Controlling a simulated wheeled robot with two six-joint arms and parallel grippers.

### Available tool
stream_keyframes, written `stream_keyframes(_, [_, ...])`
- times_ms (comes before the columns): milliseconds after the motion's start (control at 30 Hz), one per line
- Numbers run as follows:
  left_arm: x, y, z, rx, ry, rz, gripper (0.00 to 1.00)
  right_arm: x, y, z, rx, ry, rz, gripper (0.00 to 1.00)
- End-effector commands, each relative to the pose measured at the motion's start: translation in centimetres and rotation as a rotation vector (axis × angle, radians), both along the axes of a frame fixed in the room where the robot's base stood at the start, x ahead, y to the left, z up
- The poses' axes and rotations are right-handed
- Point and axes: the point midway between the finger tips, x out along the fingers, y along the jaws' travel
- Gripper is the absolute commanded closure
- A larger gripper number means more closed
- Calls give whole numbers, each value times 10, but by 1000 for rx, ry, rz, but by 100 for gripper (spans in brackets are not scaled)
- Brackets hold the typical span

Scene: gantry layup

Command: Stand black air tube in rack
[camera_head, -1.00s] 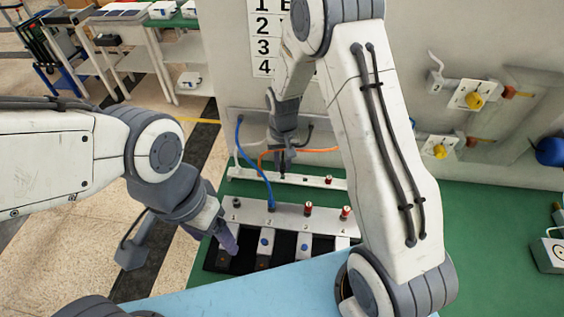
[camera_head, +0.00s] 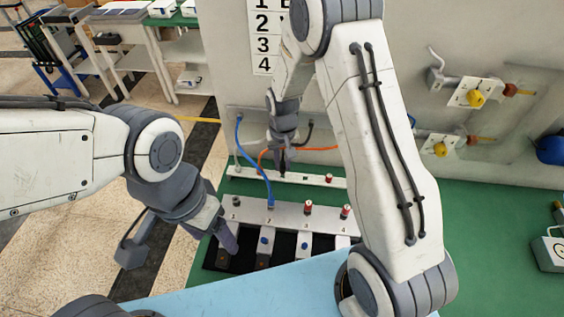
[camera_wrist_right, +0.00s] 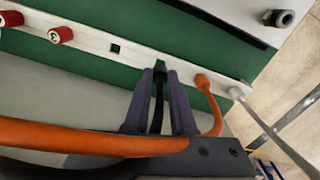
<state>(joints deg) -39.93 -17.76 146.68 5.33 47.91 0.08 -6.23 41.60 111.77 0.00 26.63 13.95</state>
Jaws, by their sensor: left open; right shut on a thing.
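The rack is a white strip (camera_head: 308,180) with square holes on the green table; it crosses the right wrist view (camera_wrist_right: 85,42). My right gripper (camera_head: 282,168) is shut on the black air tube (camera_wrist_right: 158,98), just above the strip. In the right wrist view the tube runs between the two fingers (camera_wrist_right: 160,75), its end at or just over a square hole; I cannot tell whether it has entered. The orange tube (camera_wrist_right: 203,84) and a grey tube (camera_wrist_right: 238,93) stand in the strip beside it. My left gripper (camera_head: 227,243) is open, low by the left end of the numbered block.
The numbered valve block (camera_head: 290,213) stands in front of the rack, with a blue tube (camera_head: 240,150) in it. The orange tube crosses close to my right gripper. An empty square hole (camera_wrist_right: 115,50) and red caps (camera_wrist_right: 60,35) lie further along the strip.

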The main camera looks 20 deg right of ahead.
Motion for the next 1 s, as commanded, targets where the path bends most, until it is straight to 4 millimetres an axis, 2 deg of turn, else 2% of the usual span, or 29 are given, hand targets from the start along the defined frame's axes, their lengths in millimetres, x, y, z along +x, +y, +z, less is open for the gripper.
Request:
stream_keyframes(800, [0,0,-15,0,0,0,30,0,0,-21,0,0,0,100])
stream_keyframes(833, [0,0,-14,0,0,0,30,0,0,-21,0,0,0,69])
stream_keyframes(900, [0,0,-14,0,0,0,30,0,0,-20,0,0,0,43])
stream_keyframes(1000, [0,0,-14,0,0,0,30,0,0,-20,0,0,0,42])
